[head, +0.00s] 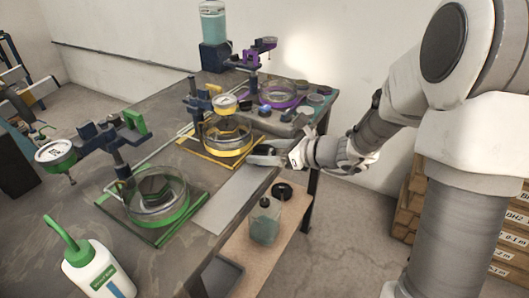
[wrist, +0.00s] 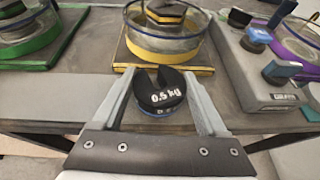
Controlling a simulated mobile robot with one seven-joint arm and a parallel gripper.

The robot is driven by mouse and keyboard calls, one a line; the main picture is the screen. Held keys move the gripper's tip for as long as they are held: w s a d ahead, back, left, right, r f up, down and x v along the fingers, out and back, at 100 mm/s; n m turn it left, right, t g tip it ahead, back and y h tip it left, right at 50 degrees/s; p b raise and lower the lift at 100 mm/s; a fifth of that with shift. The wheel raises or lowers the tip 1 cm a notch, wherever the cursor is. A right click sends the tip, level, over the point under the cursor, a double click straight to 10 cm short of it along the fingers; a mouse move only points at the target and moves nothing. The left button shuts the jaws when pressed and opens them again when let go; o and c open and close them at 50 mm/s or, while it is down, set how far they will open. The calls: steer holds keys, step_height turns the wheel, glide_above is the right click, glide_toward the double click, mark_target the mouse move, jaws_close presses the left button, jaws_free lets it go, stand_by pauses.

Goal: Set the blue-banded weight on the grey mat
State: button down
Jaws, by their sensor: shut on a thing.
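My gripper (wrist: 158,80) is shut on the blue-banded weight (wrist: 160,92), a dark slotted disc marked 0.5 kg, upright between the fingers. Its blue band shows low on its near side. In the head view my gripper (head: 264,156) is near the table's edge, beside the yellow station; the weight cannot be made out there. The grey mat (head: 236,200) is a pale flat strip along the table edge, with its bare part showing left of the gripper. It also shows in the wrist view (wrist: 50,98). The height of the weight above the table cannot be told.
Round glass dishes stand on green (head: 157,200), yellow (head: 228,138) and purple (head: 278,95) stations. A green-capped bottle (head: 95,265) stands at front left.

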jaws_free()
steer(key=shift+f, duration=0.15)
steer(key=shift+d+r, duration=0.15)
steer(key=shift+r, duration=0.2)
steer(key=p+v, duration=0.2)
steer(key=v, duration=0.9)
steer(key=shift+s+d+p, duration=0.25)
steer(key=shift+s+p, duration=0.05)
steer(key=shift+s, duration=0.05)
